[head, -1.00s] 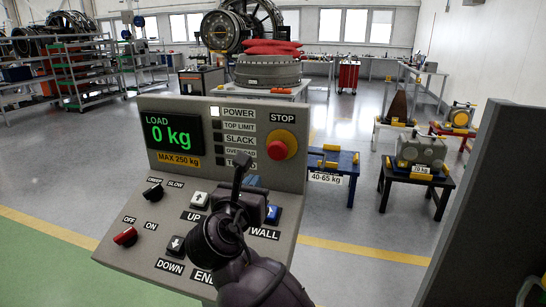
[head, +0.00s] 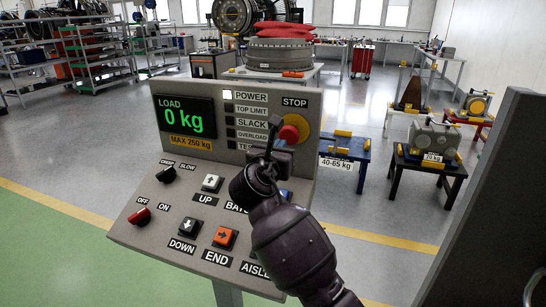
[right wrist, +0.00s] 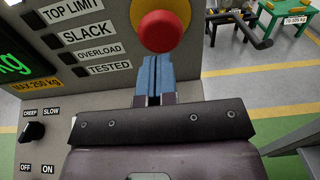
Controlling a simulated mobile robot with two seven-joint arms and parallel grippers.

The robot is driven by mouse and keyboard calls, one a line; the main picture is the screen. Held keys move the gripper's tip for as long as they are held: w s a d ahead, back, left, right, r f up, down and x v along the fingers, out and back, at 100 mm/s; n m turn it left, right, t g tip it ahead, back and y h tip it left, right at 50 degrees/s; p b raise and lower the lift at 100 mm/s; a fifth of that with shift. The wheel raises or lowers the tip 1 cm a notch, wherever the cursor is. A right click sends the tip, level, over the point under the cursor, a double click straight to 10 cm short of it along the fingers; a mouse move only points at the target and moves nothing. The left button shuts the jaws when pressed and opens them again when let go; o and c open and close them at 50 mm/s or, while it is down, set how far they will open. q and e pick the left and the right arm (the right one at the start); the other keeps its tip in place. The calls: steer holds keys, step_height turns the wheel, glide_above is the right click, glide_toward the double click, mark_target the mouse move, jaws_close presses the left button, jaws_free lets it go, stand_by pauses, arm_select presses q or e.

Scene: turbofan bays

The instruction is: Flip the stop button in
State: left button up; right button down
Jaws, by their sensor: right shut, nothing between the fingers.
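The stop button is a red mushroom knob (head: 289,134) on a yellow base (head: 301,122), under the STOP label at the panel's upper right. In the right wrist view the red knob (right wrist: 160,30) is at the top, just beyond my fingertips. My right gripper (head: 274,124) is shut and empty, its fingers pointing up at the knob and partly covering it in the head view. Its blue finger pads (right wrist: 157,62) lie together just below the knob. I cannot tell whether they touch it. My left gripper is not in view.
The grey control panel (head: 143,215) carries a display (head: 186,118) reading 0 kg, a red off/on switch (head: 139,216), a black creep/slow switch (head: 166,174) and several push buttons. A blue stand (head: 345,146) is behind it. A dark grey slab (head: 490,200) rises at the right.

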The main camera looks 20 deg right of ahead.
mark_target(288, 137)
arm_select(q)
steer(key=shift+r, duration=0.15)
arm_select(e)
steer(key=shift+x, duration=2)
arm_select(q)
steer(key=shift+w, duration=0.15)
arm_select(e)
steer(key=shift+w+d+r+p, duration=0.25)
steer(key=shift+w+p, duration=0.05)
steer(key=shift+p, duration=0.8)
steer(key=shift+w+d+p, duration=0.2)
steer(key=shift+w+p, duration=0.1)
steer(key=shift+p, duration=0.35)
steer(key=shift+d+f, duration=0.1)
steer(key=shift+f, duration=0.1)
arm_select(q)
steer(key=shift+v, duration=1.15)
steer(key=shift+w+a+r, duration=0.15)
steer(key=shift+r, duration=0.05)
